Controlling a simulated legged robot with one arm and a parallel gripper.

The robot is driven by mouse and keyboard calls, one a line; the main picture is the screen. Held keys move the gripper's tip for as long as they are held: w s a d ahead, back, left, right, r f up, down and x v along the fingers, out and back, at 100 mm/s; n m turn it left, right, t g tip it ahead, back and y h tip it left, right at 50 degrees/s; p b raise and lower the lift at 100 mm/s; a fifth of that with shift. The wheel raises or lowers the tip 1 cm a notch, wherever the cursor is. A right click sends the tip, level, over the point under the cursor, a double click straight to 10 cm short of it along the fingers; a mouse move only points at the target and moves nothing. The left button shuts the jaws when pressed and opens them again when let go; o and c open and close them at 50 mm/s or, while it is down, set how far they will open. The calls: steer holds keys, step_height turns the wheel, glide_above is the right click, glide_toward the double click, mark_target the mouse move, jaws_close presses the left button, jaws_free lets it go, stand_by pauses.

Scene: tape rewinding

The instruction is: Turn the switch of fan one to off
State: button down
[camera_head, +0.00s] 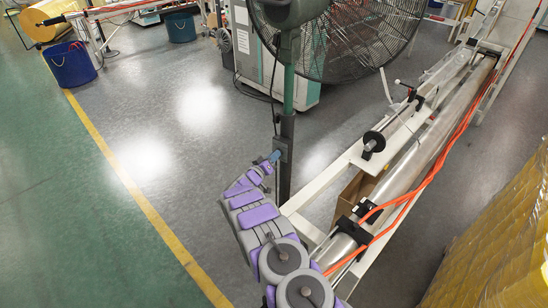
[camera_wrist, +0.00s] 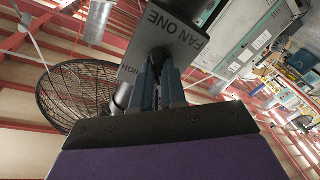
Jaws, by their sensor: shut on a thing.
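Fan one (camera_head: 350,40) stands at the top of the head view, its dark wire cage on a green and black pole (camera_head: 288,100). The cage also shows at the left of the wrist view (camera_wrist: 75,95). A dark switch panel (camera_wrist: 187,30) marked "FAN ONE" faces the wrist camera, with "HIGH" on its lower left edge. My gripper (camera_wrist: 160,60) has its blue fingers close together against the panel, shut on the switch, which the fingers hide. In the head view my gripper (camera_head: 275,157) meets the pole. The switch's setting cannot be read.
A white-framed machine with a long metal roller (camera_head: 430,145) and orange hoses stands right of the pole. Yellow stacked material (camera_head: 505,240) fills the lower right. Blue bins (camera_head: 70,65) stand at the upper left. The floor (camera_head: 180,160) left of the pole is clear.

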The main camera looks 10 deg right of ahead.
steer(key=shift+a+f, duration=0.2)
steer(key=c, duration=1.2)
jaws_free()
steer(key=shift+a+r, duration=0.1)
steer(key=p+v, duration=0.2)
steer(key=v, duration=1.5)
steer(key=shift+s+a, duration=0.1)
steer(key=shift+a, duration=0.2)
